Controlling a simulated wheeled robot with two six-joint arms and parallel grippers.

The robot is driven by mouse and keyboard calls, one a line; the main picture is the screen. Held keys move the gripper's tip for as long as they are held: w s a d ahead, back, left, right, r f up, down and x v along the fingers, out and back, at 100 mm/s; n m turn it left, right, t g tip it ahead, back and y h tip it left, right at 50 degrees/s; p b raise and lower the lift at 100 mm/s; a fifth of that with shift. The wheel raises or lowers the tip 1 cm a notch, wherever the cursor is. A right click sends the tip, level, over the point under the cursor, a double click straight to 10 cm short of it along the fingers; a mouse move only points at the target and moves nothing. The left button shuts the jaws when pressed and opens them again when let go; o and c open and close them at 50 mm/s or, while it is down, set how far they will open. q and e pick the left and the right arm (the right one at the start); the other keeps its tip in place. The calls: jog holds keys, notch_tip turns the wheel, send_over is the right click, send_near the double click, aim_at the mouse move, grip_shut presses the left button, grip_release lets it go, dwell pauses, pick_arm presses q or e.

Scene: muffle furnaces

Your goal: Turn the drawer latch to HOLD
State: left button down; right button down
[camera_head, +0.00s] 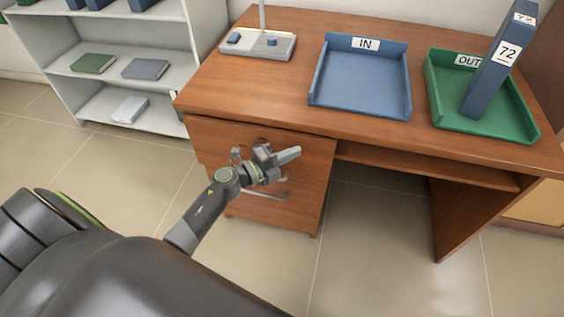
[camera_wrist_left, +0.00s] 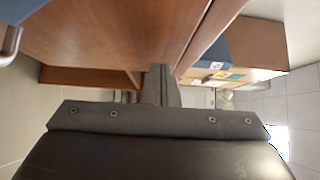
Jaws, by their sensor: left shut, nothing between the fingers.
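The wooden drawer unit (camera_head: 306,190) stands under the left part of the desk. A metal bar handle (camera_head: 268,194) shows on its front, just below my left gripper (camera_head: 297,152). The gripper is in front of the drawer front, pointing right, with its fingers together and empty. The shut fingers also show in the left wrist view (camera_wrist_left: 164,84). A curved metal piece (camera_wrist_left: 9,42) shows at that view's left edge. My gripper and wrist cover part of the drawer front. I cannot make out the latch or its marks clearly. My right gripper is not in view.
The desk top (camera_head: 300,70) overhangs the drawer unit. On it are a blue IN tray (camera_head: 335,98), a green OUT tray (camera_head: 470,125) holding a blue binder (camera_head: 490,75), and a grey switch base (camera_head: 255,48). A white shelf (camera_head: 160,65) stands left. Floor in front is open.

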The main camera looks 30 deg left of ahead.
aim_at(293, 141)
pick_arm(q)
jog(key=shift+w+a, duration=0.2)
jog(key=shift+w, duration=0.3)
jog(key=shift+w+a+b, duration=0.2)
jog(key=shift+w, duration=0.6)
jog(key=shift+w+a+b, duration=0.15)
jog(key=shift+w, duration=0.6)
jog(key=shift+r, duration=0.25)
